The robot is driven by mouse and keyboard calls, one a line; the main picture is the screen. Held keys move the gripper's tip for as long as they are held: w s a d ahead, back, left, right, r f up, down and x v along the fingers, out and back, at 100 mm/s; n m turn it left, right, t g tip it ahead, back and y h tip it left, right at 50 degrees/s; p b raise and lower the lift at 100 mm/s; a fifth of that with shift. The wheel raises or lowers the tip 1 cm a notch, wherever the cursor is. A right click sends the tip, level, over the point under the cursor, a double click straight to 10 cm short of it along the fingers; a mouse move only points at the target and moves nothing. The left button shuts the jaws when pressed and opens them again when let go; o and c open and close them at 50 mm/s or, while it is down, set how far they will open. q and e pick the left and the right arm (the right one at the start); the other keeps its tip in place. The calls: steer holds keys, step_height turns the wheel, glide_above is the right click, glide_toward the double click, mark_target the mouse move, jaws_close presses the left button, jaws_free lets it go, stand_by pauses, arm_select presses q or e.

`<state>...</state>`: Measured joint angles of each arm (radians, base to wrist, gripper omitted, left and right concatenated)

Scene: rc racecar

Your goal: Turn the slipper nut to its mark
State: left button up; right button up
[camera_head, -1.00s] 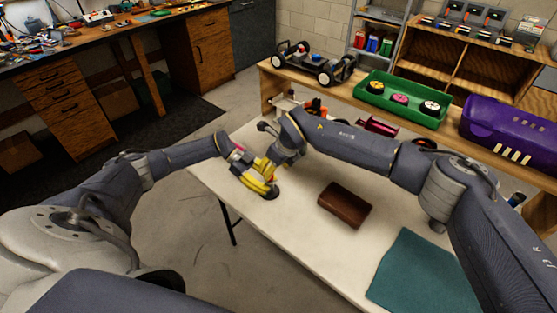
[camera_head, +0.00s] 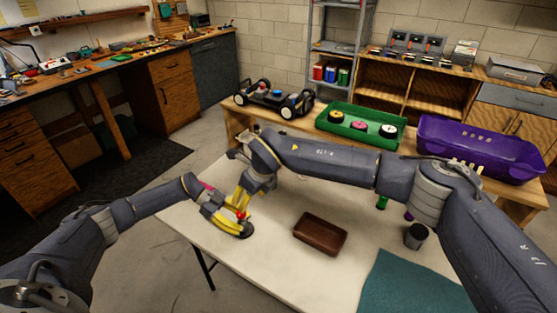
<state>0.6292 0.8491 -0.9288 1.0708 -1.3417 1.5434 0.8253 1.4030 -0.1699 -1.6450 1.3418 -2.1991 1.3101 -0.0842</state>
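A racecar chassis with black wheels and a blue part (camera_head: 272,100) stands on the wooden bench at the back. On the pale table, a yellow part (camera_head: 236,202) with a dark, round, wheel-like end (camera_head: 240,230) shows between my two hands. My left gripper (camera_head: 226,212) is at this yellow part; its fingertips are too small and overlapped to tell whether they grip. My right gripper (camera_head: 250,184) is just above and beside it, largely hidden by its own wrist. I cannot make out the slipper nut or its mark.
A brown tray (camera_head: 320,247), a teal mat (camera_head: 415,285) and a dark cup (camera_head: 416,236) are on the table. A green tray with several round parts (camera_head: 350,131) and a purple bin (camera_head: 490,165) stand on the back bench.

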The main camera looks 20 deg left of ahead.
arm_select(q)
steer(key=o, duration=0.4)
steer(key=v, duration=1.2)
